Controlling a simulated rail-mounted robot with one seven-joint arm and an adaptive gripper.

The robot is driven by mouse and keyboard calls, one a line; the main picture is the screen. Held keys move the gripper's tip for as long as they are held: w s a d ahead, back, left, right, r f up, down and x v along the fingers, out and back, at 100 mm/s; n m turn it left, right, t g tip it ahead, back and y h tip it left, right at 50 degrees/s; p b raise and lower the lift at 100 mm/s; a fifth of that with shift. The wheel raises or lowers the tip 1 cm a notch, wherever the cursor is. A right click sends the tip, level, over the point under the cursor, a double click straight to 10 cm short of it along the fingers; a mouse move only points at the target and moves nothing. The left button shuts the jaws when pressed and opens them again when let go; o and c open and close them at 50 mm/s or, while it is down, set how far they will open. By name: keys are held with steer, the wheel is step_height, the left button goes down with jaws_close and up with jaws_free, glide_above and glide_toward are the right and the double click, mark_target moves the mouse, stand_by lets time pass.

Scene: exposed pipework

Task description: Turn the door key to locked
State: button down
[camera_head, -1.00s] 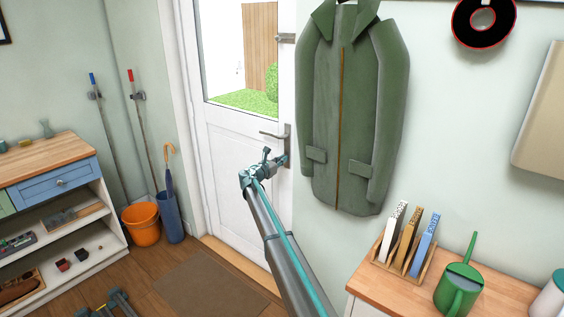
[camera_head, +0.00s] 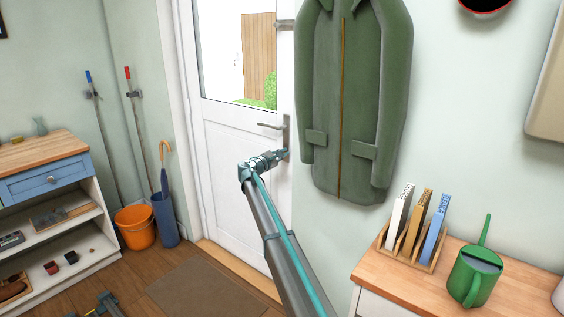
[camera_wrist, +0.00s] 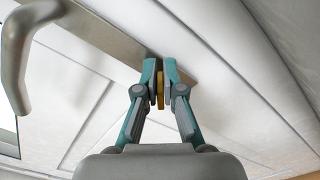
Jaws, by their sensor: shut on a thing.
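The white door (camera_head: 235,150) stands at the middle left in the head view, with a lever handle (camera_head: 270,126) on a metal plate (camera_head: 286,133). My gripper (camera_head: 284,154) is at the lower part of this plate, below the handle. In the wrist view my gripper (camera_wrist: 160,74) is shut on a brass-coloured key (camera_wrist: 160,90), whose thin edge shows between the two fingers. The plate (camera_wrist: 105,34) and the curved handle (camera_wrist: 18,60) show at its upper left. The keyhole and the key's shaft are hidden behind the fingers.
A green coat (camera_head: 352,100) hangs on the wall just right of the door. A wooden cabinet (camera_head: 400,268) with a file rack and a green watering can (camera_head: 475,275) stands at lower right. An orange bucket (camera_head: 136,228) and a blue umbrella (camera_head: 164,210) stand left of the door.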

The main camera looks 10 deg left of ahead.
steer(key=m+b, duration=0.3)
steer(key=f+m+b, duration=0.1)
steer(key=m+b, duration=0.2)
steer(key=shift+d, duration=0.15)
steer(key=shift+m+b, duration=0.9)
steer(key=shift+b, duration=0.05)
steer(key=shift+r, duration=0.1)
steer(key=c, duration=1.3)
jaws_free()
steer(key=shift+s, duration=0.15)
steer(key=v, duration=1.2)
